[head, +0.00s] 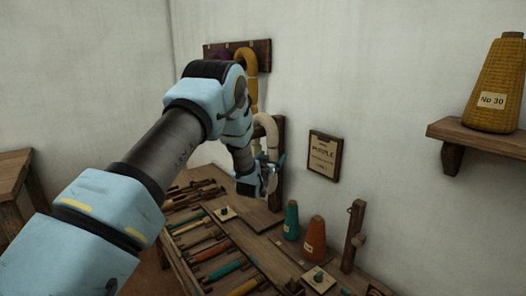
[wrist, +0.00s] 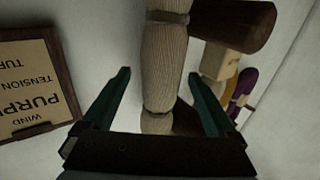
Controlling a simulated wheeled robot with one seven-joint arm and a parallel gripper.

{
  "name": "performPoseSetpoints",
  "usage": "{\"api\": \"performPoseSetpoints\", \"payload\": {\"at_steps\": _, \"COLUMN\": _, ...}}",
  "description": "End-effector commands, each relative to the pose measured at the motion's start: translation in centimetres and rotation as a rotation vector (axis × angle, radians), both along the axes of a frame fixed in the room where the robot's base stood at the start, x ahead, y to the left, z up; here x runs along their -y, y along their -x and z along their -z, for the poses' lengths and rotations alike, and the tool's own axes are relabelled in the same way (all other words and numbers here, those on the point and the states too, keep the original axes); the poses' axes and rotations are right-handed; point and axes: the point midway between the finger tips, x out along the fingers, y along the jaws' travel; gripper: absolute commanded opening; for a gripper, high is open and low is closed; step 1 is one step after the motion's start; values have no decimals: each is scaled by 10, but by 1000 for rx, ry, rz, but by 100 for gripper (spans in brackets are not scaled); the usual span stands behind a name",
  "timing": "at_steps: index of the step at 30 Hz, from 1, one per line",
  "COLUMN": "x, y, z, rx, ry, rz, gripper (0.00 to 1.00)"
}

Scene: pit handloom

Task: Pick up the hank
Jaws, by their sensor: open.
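A cream hank (head: 262,122) hangs from a dark wooden wall rack, partly hidden behind my arm in the head view. In the wrist view the cream hank (wrist: 160,65) runs lengthwise between my two teal fingers, with bands around it. My gripper (wrist: 158,73) is open, with one finger on each side of the hank and a visible gap on both sides. I cannot tell how deep the hank sits between the fingers. In the head view my gripper (head: 271,176) is at the lower part of the hank, partly hidden by my wrist. A yellow hank (head: 246,58) and a purple hank (head: 222,56) hang farther back.
A wooden bench (head: 232,230) below holds several bobbins and tools. A teal cone (head: 291,221) and an orange cone (head: 315,238) stand on it. A placard (head: 324,155) hangs right of the hank. A shelf (head: 480,137) at right holds a large yellow cone (head: 494,85).

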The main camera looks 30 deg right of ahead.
Motion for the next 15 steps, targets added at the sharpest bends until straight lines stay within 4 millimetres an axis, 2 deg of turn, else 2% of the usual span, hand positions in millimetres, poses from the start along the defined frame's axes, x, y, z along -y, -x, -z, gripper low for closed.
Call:
{"api": "performPoseSetpoints", "payload": {"at_steps": 4, "x": 8, "y": -8, "z": -1, "rx": 0, "ry": 0, "rz": 0, "gripper": 92}}
{"api": "performPoseSetpoints", "payload": {"at_steps": 11, "x": 9, "y": -9, "z": 1, "rx": 0, "ry": 0, "rz": 0, "gripper": 92}}
{"api": "performPoseSetpoints", "payload": {"at_steps": 15, "x": 9, "y": -9, "z": 1, "rx": 0, "ry": 0, "rz": 0, "gripper": 80}}
